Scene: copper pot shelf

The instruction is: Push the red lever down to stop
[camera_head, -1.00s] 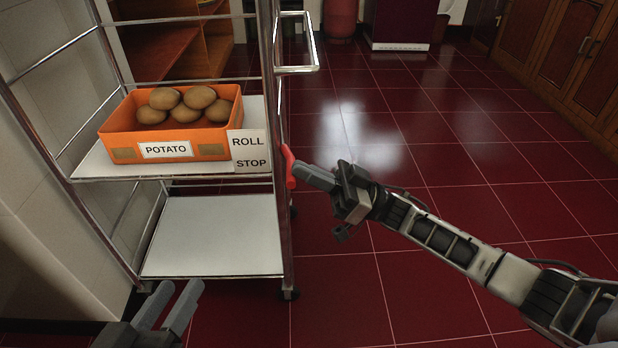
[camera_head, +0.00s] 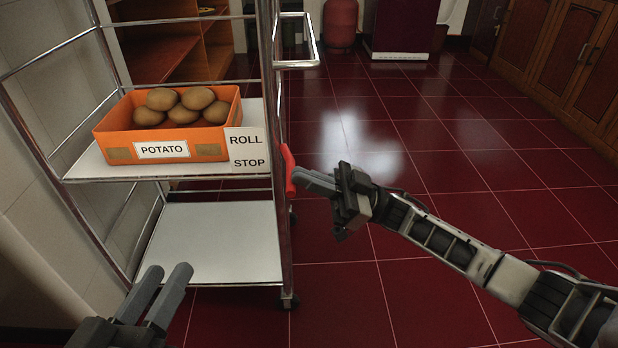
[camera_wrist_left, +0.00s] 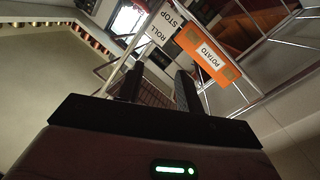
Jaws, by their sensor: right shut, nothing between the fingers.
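The red lever (camera_head: 287,165) is on the right front post of the metal cart, beside a white label (camera_head: 247,150) reading ROLL above STOP. Its handle shows between the post and my right fingertips. My right gripper (camera_head: 298,177) is shut and empty, its fingertips at the lever's lower part; they look in contact, but a small gap cannot be ruled out. My left gripper (camera_head: 170,283) is at the lower left, in front of the lower shelf, fingers apart with nothing between them. In the left wrist view, its fingers (camera_wrist_left: 157,85) show apart below the label.
The cart's upper shelf (camera_head: 85,172) carries an orange potato box (camera_head: 210,135). The lower white shelf (camera_head: 220,240) is empty. A cart handle (camera_head: 313,45) sticks out at the upper right. The red tiled floor (camera_head: 450,160) is clear to the right.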

